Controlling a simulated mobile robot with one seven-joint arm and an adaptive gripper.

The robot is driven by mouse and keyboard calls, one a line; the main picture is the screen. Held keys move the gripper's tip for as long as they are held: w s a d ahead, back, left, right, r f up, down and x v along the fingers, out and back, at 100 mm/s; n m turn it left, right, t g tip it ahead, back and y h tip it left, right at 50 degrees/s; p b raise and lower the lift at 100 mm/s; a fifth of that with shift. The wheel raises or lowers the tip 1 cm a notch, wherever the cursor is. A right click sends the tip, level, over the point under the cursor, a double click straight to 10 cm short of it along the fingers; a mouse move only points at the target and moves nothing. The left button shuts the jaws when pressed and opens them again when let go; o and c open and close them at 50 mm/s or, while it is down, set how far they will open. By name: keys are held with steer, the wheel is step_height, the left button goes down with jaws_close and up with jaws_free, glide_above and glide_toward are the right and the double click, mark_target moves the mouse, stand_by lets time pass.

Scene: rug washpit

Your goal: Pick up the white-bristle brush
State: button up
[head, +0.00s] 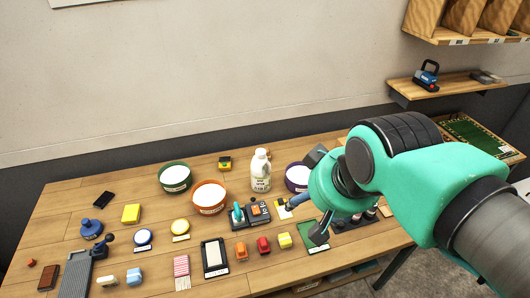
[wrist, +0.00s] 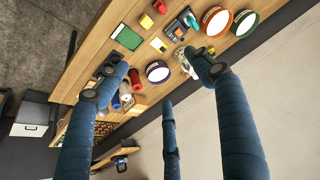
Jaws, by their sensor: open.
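My gripper (head: 306,199) is open and empty, with its fingers spread over the right part of the wooden table. In the wrist view my gripper (wrist: 157,80) shows its blue fingers apart, with table items beyond them. I cannot single out the white-bristle brush with certainty. A small blue-and-white block (head: 134,276) and an orange-and-white block (head: 107,281) lie at the table's front left, well away from my gripper; their bristles are too small to make out. My arm and fingers hide part of the table's right side.
The wooden table (head: 60,222) holds a green tub (head: 175,178), an orange tub (head: 209,197), a purple-rimmed tub (head: 297,178) and a white jug (head: 261,171) near my gripper. Several small blocks and tools lie in front. A shelf (head: 450,84) hangs on the wall at right.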

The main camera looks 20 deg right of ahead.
steer(key=w+d+r+m+g+p, duration=0.15)
steer(key=w+m, duration=0.35)
steer(key=w, duration=1.5)
steer(key=w+d+r+m+g+p, duration=0.1)
steer(key=w+d+m+g+p, duration=0.3)
steer(key=w, duration=1.5)
steer(key=w+f+m+t, duration=0.1)
steer(key=w+f+m, duration=0.6)
steer(key=w+f, duration=0.8)
steer(key=w+d+f+m+p, duration=0.1)
steer(key=w+f+m, duration=0.1)
steer(key=w+f, duration=0.3)
steer(key=w+d+f+m+g+p, duration=0.1)
steer(key=w+f, duration=0.5)
steer(key=f, duration=0.6)
steer(key=shift+d+m+p, duration=0.3)
steer(key=shift+d+m, duration=0.3)
steer(key=shift+m, duration=0.1)
steer(key=shift+f, duration=4.25)
